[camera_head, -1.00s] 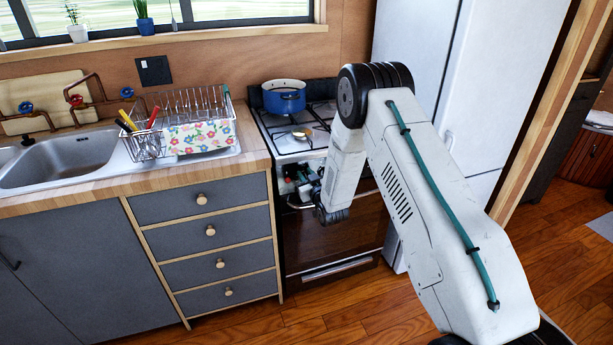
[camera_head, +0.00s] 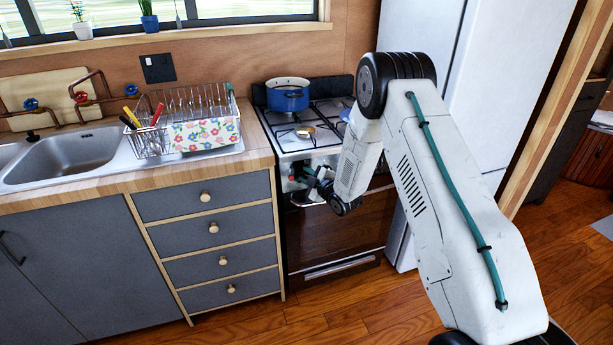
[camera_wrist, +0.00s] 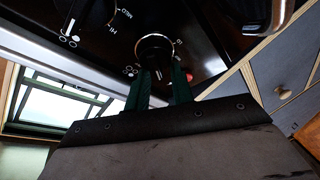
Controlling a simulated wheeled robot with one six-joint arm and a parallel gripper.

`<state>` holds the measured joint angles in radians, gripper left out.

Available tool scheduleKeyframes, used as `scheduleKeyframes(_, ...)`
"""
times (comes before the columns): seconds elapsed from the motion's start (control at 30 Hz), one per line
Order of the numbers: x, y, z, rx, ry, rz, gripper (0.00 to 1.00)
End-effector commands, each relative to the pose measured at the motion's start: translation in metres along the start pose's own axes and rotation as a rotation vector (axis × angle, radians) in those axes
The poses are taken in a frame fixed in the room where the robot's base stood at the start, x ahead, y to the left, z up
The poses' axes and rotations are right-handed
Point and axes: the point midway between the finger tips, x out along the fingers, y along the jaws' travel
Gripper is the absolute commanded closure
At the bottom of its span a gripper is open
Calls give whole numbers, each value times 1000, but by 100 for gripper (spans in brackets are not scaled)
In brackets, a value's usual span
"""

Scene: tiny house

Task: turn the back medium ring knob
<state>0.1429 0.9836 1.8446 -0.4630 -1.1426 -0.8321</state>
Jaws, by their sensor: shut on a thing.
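The stove (camera_head: 335,235) stands between the drawers and the white fridge, with its control panel on the front. In the head view my gripper (camera_head: 308,175) is at the left part of that panel; the wrist partly hides it. In the wrist view its two green fingers (camera_wrist: 160,78) are shut on a round dark knob (camera_wrist: 155,48) with a bright rim, set on the black panel. Marks lie around this knob. Whether it is the back medium ring knob cannot be told from the small symbols. Another dark knob (camera_wrist: 98,14) sits beside it, near the words MED and HI.
A blue pot (camera_head: 288,98) stands on the back left of the stove top, with a small tan item (camera_head: 306,131) in front. A dish rack (camera_head: 200,120) and sink (camera_head: 75,158) are to the left. Floor (camera_head: 330,310) in front is clear.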

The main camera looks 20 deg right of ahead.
Motion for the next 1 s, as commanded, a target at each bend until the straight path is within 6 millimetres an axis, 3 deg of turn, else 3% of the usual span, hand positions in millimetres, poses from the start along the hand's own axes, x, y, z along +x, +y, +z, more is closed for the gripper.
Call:
scheduleKeyframes(0.03,-4,-5,7,-19,-16,-18,99)
scheduleKeyframes(0.4,-5,-7,9,-150,-19,-63,99)
scheduleKeyframes(0.9,-4,-6,9,-167,-20,-68,99)
scheduleKeyframes(0.93,-4,-6,9,-167,-20,-68,74)
scheduleKeyframes(1.0,-4,-6,9,-168,-19,-67,54)
